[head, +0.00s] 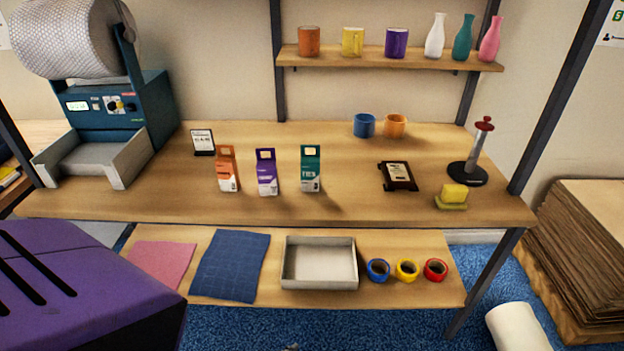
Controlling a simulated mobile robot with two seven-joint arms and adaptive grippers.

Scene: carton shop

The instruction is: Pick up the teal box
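The teal box (310,170) is a small upright carton with a white label and a folded top. It stands on the wooden tabletop, right of a purple carton (266,173) and an orange carton (228,170). There is a gap between it and the purple carton. Nothing covers it in the head view. Neither of my grippers can be made out; only a tiny grey bit shows at the bottom edge, too small to identify.
A teal machine (140,105) with a bubble-wrap roll stands left, a small sign (202,141) behind the cartons. Right are a framed plaque (398,176), a sponge (453,195) and a stand (468,172). A shelf (390,58) hangs above.

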